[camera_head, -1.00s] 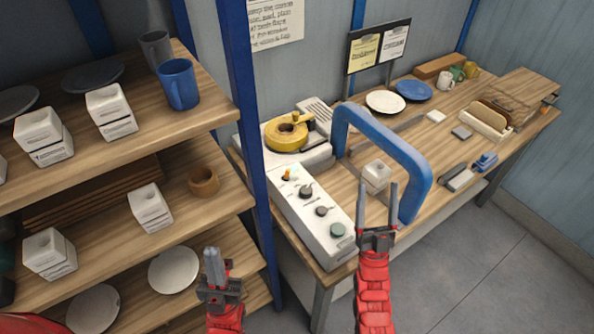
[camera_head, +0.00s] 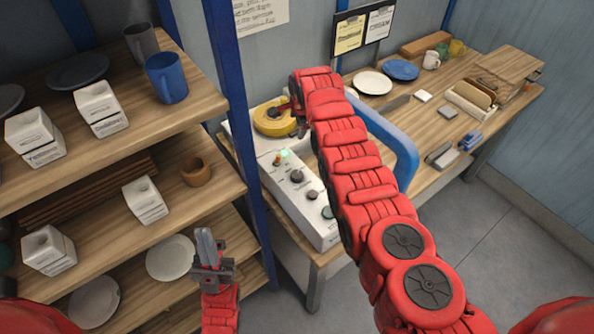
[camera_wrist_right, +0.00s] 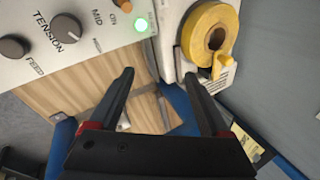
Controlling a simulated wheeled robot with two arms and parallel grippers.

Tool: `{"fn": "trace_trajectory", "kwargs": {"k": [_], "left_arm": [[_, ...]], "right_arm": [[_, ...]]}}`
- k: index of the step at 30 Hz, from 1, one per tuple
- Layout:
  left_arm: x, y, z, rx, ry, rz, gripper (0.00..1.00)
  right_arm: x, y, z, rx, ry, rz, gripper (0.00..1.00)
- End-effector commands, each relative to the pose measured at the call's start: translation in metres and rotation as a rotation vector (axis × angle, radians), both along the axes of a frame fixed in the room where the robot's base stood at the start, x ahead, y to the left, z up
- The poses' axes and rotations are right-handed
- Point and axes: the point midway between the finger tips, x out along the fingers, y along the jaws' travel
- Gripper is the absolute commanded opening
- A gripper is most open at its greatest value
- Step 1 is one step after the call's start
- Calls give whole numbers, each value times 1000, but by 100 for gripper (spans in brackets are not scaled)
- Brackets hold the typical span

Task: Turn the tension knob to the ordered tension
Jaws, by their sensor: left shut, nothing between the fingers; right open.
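The tension knob (camera_head: 297,176) is a dark round knob on the white control panel (camera_head: 318,232). In the right wrist view the tension knob (camera_wrist_right: 66,27) sits beside its printed "TENSION" label, with "MID" nearby; I cannot read its pointer clearly. A dark feed knob (camera_wrist_right: 14,46) is beside it. A green light (camera_wrist_right: 141,24) glows at the panel's end. My right gripper (camera_wrist_right: 158,76) is open and empty, apart from the knob, past the panel's edge; in the head view its fingers are mostly hidden. My left gripper (camera_head: 204,234) is shut and empty in front of the shelves.
A yellow ring-shaped roll (camera_wrist_right: 208,38) on a white unit is close to my right fingers. A blue arch (camera_head: 400,150) stands beside my right arm. The shelf rack's blue post (camera_head: 238,110) is left of the panel. Order cards (camera_head: 363,30) hang behind the workbench.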

Motion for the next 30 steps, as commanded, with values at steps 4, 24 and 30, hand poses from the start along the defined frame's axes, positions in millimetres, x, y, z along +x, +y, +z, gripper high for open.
{"fn": "trace_trajectory", "kwargs": {"k": [4,24,30], "left_arm": [[0,0,0,0,0,0,0],[0,0,-55,0,0,0,0],[0,0,-94,0,0,0,0]], "right_arm": [[-57,5,43,-16,259,-125,81],[-104,2,20,-52,431,-223,81],[-104,2,-20,-53,432,-222,81]]}}
